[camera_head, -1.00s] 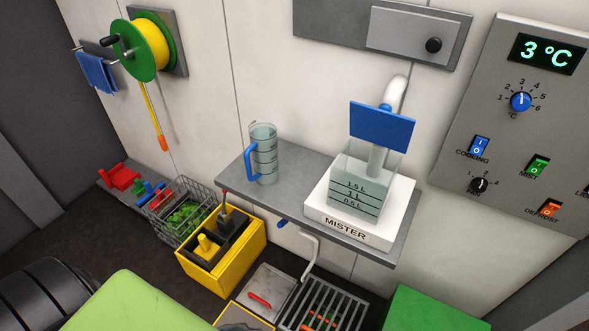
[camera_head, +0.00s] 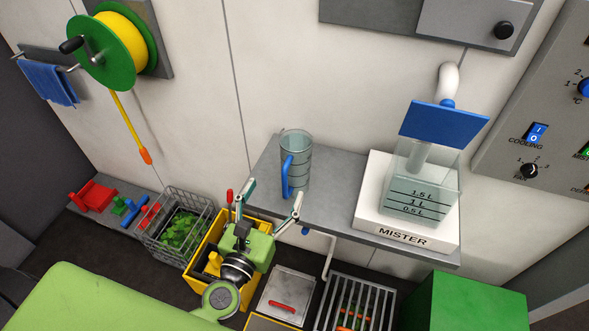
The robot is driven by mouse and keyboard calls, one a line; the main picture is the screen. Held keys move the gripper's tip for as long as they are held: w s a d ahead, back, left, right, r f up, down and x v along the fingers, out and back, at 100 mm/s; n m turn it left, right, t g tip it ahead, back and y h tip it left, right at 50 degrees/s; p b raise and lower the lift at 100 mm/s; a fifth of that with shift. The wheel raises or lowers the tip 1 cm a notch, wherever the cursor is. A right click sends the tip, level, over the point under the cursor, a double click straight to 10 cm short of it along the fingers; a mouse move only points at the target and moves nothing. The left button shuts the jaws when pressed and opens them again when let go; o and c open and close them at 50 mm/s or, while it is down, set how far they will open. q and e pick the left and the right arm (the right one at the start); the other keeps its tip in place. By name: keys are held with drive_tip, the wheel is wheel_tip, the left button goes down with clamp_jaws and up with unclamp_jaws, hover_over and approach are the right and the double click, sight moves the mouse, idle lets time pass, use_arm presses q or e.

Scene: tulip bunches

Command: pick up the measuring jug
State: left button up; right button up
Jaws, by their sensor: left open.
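The measuring jug (camera_head: 297,163) is a clear, marked cylinder with a blue handle on its left side. It stands upright on the left part of the grey shelf (camera_head: 335,216). My left gripper (camera_head: 270,199) is open and empty, in front of the shelf. Its two fingers point up toward the jug, one on each side of the blue handle in the picture. I see a gap between the fingers and the jug. My right gripper is not in view.
The mister (camera_head: 368,210), with a clear tank and blue lid, stands on the shelf to the right of the jug. Below are a yellow box (camera_head: 196,274), a wire basket (camera_head: 150,240) with green leaves and a green box (camera_head: 475,305). A hose reel (camera_head: 92,55) hangs upper left.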

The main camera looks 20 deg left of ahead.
sight(291, 165)
use_arm(q)
drive_tip(key=w+p, duration=0.1)
drive_tip(key=w, duration=0.3)
drive_tip(key=w+p, duration=0.1)
drive_tip(key=w, duration=0.2)
drive_tip(key=w+d+p, duration=0.1)
drive_tip(key=w, duration=0.3)
drive_tip(key=shift+w+r, duration=0.15)
drive_tip(key=shift+w, duration=0.15)
drive_tip(key=shift+w+p, duration=0.3)
drive_tip(key=shift+w, duration=0.2)
drive_tip(key=shift+s, duration=0.1)
drive_tip(key=c, duration=1.7)
drive_tip(key=shift+r, duration=0.1)
clamp_jaws()
